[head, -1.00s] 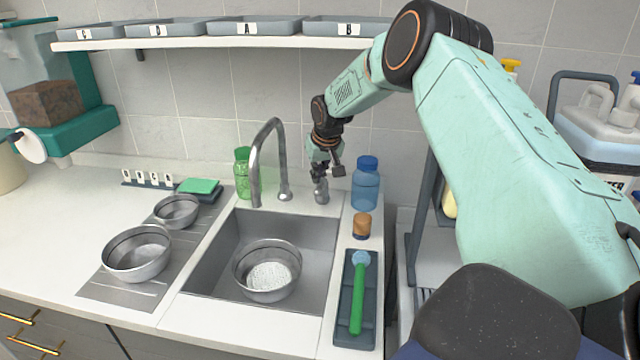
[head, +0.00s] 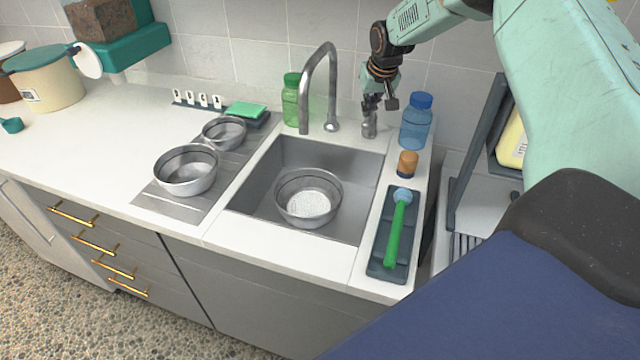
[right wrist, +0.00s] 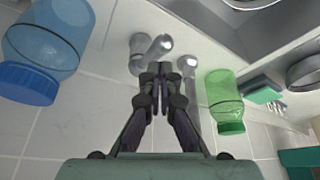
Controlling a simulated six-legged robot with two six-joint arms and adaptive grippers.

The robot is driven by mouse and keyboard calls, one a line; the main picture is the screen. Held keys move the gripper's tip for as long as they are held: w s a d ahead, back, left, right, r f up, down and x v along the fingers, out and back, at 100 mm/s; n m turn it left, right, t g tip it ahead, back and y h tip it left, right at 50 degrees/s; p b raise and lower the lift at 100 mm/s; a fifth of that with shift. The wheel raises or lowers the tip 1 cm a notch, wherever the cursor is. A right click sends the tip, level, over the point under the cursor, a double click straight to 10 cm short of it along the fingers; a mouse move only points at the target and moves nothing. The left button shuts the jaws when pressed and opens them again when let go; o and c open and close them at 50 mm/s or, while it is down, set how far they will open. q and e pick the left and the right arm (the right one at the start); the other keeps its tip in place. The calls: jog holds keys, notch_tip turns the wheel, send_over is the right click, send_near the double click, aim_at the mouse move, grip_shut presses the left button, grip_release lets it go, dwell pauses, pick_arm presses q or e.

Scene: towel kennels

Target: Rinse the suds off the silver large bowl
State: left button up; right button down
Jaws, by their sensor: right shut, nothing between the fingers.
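A silver large bowl (head: 291,213) sits in the sink basin (head: 262,190) with white suds on its inside bottom. A curved grey faucet (head: 304,95) stands behind the basin. No water shows coming from its spout. A short silver tap post (head: 369,128) stands right of the faucet. My right gripper (head: 371,103) is shut and empty, just above this post. In the right wrist view its closed fingertips (right wrist: 160,70) are in front of silver tap parts (right wrist: 150,50); I cannot tell whether they touch. My left gripper is not in view.
Two metal bowls (head: 187,183) sit on the drainboard to the left. A green bottle (head: 291,105), blue bottle (head: 416,128), small orange-brown jar (head: 407,162) and green-handled brush (head: 395,235) in a tray surround the sink. The counter at far left is mostly clear.

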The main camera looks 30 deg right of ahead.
aim_at(367, 122)
jog(key=shift+s+a+r, duration=0.1)
jog(key=shift+a, duration=0.05)
jog(key=shift+f, duration=0.6)
jog(key=shift+f+b, duration=0.5)
jog(key=shift+b, duration=0.05)
jog(key=shift+f+b, duration=0.45)
jog(key=shift+f, duration=0.5)
dwell(0.4)
dwell(0.5)
notch_tip(367, 122, up, 4)
jog(key=p, duration=0.4)
jog(key=shift+f, duration=0.1)
